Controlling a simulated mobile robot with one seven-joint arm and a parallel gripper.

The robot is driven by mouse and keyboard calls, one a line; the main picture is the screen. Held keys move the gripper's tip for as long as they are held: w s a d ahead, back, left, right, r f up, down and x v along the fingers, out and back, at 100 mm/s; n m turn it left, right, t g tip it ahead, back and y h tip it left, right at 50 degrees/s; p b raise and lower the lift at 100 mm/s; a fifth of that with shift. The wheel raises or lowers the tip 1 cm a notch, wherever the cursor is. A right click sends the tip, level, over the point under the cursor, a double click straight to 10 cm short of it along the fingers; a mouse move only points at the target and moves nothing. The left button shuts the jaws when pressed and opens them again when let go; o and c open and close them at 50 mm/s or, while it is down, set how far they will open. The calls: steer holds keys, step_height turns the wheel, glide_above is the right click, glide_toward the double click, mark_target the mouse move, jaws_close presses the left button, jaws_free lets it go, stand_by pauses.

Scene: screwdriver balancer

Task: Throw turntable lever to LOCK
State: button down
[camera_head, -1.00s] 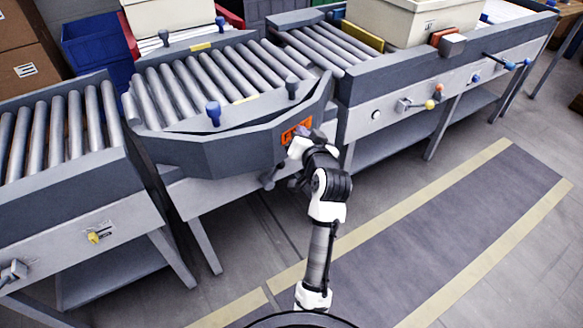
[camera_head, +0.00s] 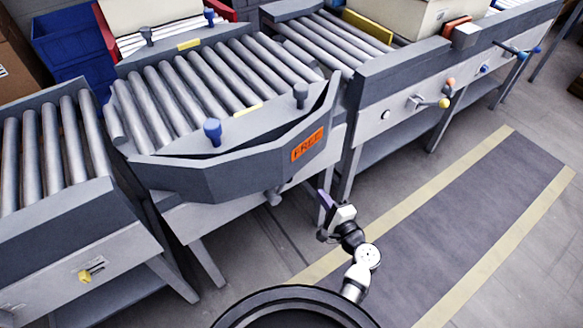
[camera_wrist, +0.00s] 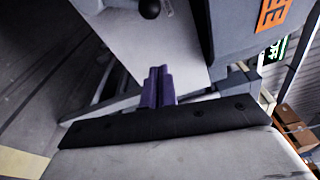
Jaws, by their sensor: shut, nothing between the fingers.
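The turntable (camera_head: 150,176) is a grey angular frame with rollers on top. An orange plate reading FREE (camera_head: 308,144) is on its front face; part of an orange plate (camera_wrist: 272,14) shows at the top of the wrist view. A dark knob (camera_head: 273,197), apparently the lever's end, sticks out below the turntable's front. A black ball knob (camera_wrist: 149,9) also shows in the wrist view, beyond the fingertips. My gripper (camera_head: 323,200) is right of the knob and apart from it. Its purple fingers (camera_wrist: 158,86) are shut together and empty.
A roller conveyor (camera_head: 84,236) stands left of the turntable, another (camera_head: 400,85) right of it. The right one carries a yellow-knobbed lever (camera_head: 443,103). Blue and grey posts (camera_head: 212,131) rise from the turntable. Open floor with yellow stripes (camera_head: 440,225) lies at the right.

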steer(key=shift+w, duration=0.2)
stand_by(0.3)
steer(key=w+a+p, duration=0.3)
steer(key=w+a, duration=0.3)
steer(key=a, duration=0.1)
steer(key=shift+a+r+p, duration=0.25)
steer(key=shift+p, duration=0.05)
